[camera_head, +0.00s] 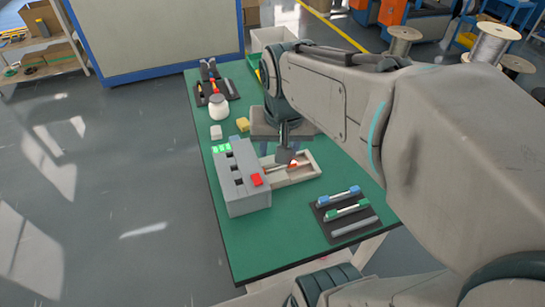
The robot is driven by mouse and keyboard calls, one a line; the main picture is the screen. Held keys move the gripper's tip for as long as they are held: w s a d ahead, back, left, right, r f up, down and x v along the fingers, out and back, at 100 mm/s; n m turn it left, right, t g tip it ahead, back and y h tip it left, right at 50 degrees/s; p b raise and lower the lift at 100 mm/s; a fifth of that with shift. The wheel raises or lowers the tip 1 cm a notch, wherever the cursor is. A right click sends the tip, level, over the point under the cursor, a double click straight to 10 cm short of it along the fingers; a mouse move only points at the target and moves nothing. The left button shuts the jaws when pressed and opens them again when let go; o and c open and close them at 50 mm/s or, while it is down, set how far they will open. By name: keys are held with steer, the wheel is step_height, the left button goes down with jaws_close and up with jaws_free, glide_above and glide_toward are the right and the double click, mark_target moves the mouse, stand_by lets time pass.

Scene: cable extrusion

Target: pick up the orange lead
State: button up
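A small orange-red piece (293,163), which may be the end of the orange lead, shows in the pale open tray (306,171) beside the grey machine box. Its remaining length is too small and too hidden to make out. My gripper (286,157) points down over the tray, with its tip right at the orange-red piece. I cannot tell whether the fingers touch it or are closed on it.
The grey box (240,182) with green lights and a red button (257,180) stands left of the tray. A dark mat (325,222) holds a blue-ended lead (338,196), a green-ended lead (347,210) and a grey bar. A white jar (218,107) and yellow block (242,124) stand farther back.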

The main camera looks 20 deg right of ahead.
steer(key=w+d+f+m+g+b, duration=0.1)
steer(key=w+d+f+m+b, duration=0.25)
steer(key=w, duration=0.35)
steer(key=w+d+f+m+g+b, duration=0.1)
steer(key=w+d+f+m+b, duration=0.15)
steer(key=w+f+m, duration=0.35)
steer(key=m+g+b, duration=0.1)
steer(key=m+b, duration=0.4)
glide_above(277, 168)
steer(key=d, duration=0.4)
step_height(277, 168, down, 9)
steer(key=f, duration=0.8)
steer(key=shift+w+d+f+b, duration=0.2)
steer(key=shift+w+f+b, duration=0.1)
steer(key=shift+f+b, duration=0.05)
steer(key=shift+s+d+f, duration=0.1)
steer(key=shift+d+f, duration=0.05)
steer(key=shift+f, duration=1.2)
steer(key=shift+s+d+f, duration=0.1)
steer(key=shift+f, duration=1.2)
jaws_close()
